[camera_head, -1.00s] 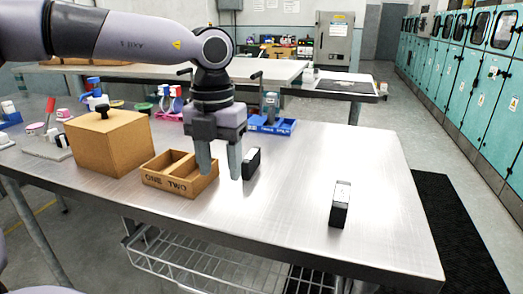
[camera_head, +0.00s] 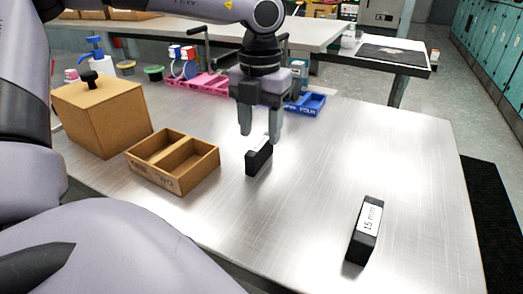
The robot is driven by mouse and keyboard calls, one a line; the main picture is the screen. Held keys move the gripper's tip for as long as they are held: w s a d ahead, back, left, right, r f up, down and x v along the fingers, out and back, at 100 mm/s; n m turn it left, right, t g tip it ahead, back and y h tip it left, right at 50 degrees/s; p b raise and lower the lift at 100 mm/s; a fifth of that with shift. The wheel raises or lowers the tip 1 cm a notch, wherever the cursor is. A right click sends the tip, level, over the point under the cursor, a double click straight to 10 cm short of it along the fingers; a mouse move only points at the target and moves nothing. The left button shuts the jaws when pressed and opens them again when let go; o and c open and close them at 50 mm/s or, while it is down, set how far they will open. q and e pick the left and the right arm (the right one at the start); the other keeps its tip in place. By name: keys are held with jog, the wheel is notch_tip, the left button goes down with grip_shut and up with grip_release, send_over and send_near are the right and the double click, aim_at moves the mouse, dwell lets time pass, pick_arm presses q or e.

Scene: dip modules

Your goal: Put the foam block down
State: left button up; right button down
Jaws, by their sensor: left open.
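No object is marked as the foam block; the two dark blocks are the likeliest matches. A second black block (camera_head: 362,245), labelled "15 mm", stands alone at the front right. Both tray compartments look empty. My right gripper is not in view.
A tan box (camera_head: 103,120) with a black knob stands left of the tray. Pink (camera_head: 205,86) and blue (camera_head: 306,104) trays sit behind the gripper. The table (camera_head: 330,165) is clear between the two black blocks and toward its right edge.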

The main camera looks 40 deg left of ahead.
aim_at(260, 143)
pick_arm(q)
notch_tip(260, 143, down, 4)
jog(key=shift+w+a+f, duration=0.1)
jog(key=shift+f, duration=0.1)
jog(key=shift+c, duration=0.3)
grip_shut()
jog(key=shift+r, duration=0.1)
